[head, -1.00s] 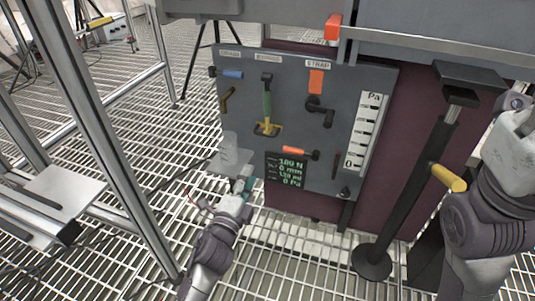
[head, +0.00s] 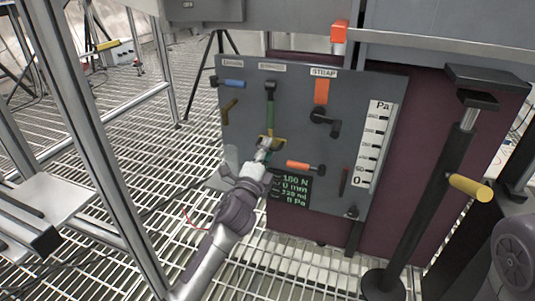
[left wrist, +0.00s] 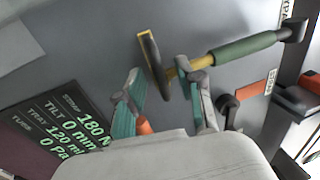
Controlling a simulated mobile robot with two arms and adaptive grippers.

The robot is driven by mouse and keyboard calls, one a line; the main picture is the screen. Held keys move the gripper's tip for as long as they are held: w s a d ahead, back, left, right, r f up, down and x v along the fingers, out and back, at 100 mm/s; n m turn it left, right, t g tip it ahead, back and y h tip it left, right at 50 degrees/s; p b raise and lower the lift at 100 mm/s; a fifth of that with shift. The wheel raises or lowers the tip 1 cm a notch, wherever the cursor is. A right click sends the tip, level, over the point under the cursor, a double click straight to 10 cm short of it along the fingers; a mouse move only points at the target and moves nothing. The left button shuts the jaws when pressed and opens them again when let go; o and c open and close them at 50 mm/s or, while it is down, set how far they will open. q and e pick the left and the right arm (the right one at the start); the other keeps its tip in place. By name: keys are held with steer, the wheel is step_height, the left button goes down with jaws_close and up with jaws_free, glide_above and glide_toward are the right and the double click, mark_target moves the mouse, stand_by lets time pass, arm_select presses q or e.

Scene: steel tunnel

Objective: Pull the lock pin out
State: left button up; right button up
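A green-handled lever (head: 269,112) with a yellow crosspiece (head: 278,142) hangs on the grey panel (head: 240,130). No part is labelled as the lock pin, so I cannot tell which part it is. My left gripper (head: 262,152) is at the yellow crosspiece and partly covers it. In the left wrist view the gripper (left wrist: 162,88) is open, with its two teal-padded fingers apart. The yellow crosspiece (left wrist: 153,60) reaches between them, and the right fingertip overlaps the yellow stem. The green handle (left wrist: 245,48) runs off to the right. I cannot tell whether they touch. My right gripper is out of view.
An orange-handled part (head: 300,165) and a green-digit display (head: 290,188) sit just below. A black crank (head: 325,121) under an orange strap (head: 321,90) is to the right. A black post with a yellow handle (head: 470,187) stands further right. A metal frame is at left.

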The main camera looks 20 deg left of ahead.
arm_select(q)
steer(key=shift+w+r, duration=0.15)
steer(key=shift+w, duration=0.35)
jaws_close()
